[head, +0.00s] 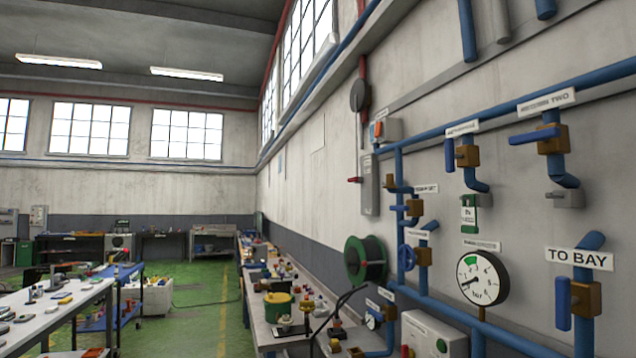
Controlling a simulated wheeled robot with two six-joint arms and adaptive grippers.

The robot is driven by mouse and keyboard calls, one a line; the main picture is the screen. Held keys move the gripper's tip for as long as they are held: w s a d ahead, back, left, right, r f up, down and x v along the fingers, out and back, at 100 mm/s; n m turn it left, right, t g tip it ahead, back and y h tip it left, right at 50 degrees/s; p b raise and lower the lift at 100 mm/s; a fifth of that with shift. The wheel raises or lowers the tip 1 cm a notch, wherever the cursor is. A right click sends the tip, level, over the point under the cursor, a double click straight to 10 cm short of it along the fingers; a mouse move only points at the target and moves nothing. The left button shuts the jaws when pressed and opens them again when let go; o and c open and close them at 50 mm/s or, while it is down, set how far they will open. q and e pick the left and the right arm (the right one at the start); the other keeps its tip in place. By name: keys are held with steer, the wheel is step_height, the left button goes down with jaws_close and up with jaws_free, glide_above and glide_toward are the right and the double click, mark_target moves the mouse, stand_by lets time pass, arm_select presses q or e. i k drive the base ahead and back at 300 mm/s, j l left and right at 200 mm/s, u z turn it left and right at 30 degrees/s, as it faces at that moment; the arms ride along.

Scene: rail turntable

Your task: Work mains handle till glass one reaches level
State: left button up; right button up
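Blue pipework with several brass valves runs along the right wall. A valve with a blue lever (535,136) lying sideways is under a label ending in "TWO" (546,102). Another blue lever (449,153) hangs upright to its left. A third upright blue lever (563,303) is below the "TO BAY" label (579,258). A blue handwheel (405,258) sits further left. A round white gauge (482,278) has a green sector at its top, and its needle points left. The other labels are too small to read, so I cannot tell which handle is the mains or where glass one is. Neither gripper is in view.
A cluttered workbench (268,340) runs along the right wall below a dark hose reel (366,260). A white box (432,336) sits under the pipes. A white table (60,318) with small parts is at left. Green floor (195,318) lies open between.

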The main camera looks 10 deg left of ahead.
mark_target(356, 180)
steer(key=i+j+u, duration=0.2)
steer(key=i+j, duration=0.2)
steer(key=i+j+u, duration=0.2)
steer(key=i, duration=0.35)
steer(key=i+j+u, duration=0.2)
steer(key=i, duration=0.3)
steer(key=i+j+u, duration=0.25)
steer(key=i, duration=0.3)
